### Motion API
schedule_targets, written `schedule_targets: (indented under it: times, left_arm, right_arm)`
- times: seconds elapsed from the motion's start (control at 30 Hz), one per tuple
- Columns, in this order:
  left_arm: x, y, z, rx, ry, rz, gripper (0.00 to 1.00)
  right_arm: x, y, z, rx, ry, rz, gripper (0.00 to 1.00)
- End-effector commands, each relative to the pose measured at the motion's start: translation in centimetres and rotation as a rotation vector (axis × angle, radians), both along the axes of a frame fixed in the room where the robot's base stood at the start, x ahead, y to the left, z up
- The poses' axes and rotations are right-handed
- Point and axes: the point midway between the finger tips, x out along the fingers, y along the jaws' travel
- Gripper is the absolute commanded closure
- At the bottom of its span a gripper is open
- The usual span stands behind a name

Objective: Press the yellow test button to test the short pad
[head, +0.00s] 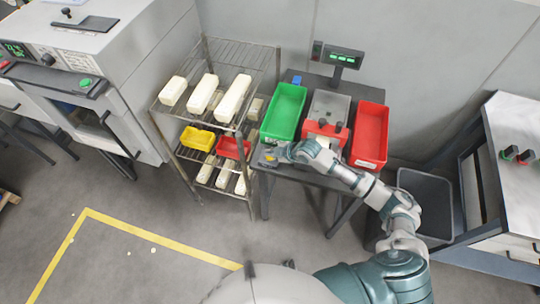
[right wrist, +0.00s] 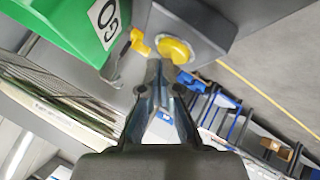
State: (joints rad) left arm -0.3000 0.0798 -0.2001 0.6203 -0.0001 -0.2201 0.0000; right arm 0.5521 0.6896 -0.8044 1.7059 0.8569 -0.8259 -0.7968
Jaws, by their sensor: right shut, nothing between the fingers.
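The yellow test button (right wrist: 175,50) is round and sits on a grey box (right wrist: 192,24) in the right wrist view. In the head view the grey box (head: 268,157) is at the front left corner of the dark table, with a small patch of yellow. My right gripper (right wrist: 160,68) is shut and empty, its tips close beside the button; I cannot tell whether they touch. In the head view my right gripper (head: 283,154) reaches to the box from the right. I cannot make out the short pad for sure. My left gripper is not in view.
A green bin (head: 284,111) and a red bin (head: 370,135) stand on the table, with a grey device (head: 328,106) between them. A display (head: 343,59) stands behind. A wire rack (head: 207,50) with pale blocks is at the left. A grey bin (head: 425,205) is at the right.

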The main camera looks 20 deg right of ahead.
Motion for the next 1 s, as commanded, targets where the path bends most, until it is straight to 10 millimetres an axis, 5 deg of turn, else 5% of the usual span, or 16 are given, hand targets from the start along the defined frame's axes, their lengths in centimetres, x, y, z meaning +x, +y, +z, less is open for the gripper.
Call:
schedule_targets:
  times: [1.0]
  left_arm:
    - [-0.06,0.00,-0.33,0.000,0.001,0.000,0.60]
  right_arm:
    - [0.00,0.03,-0.90,0.001,0.000,0.001,1.00]
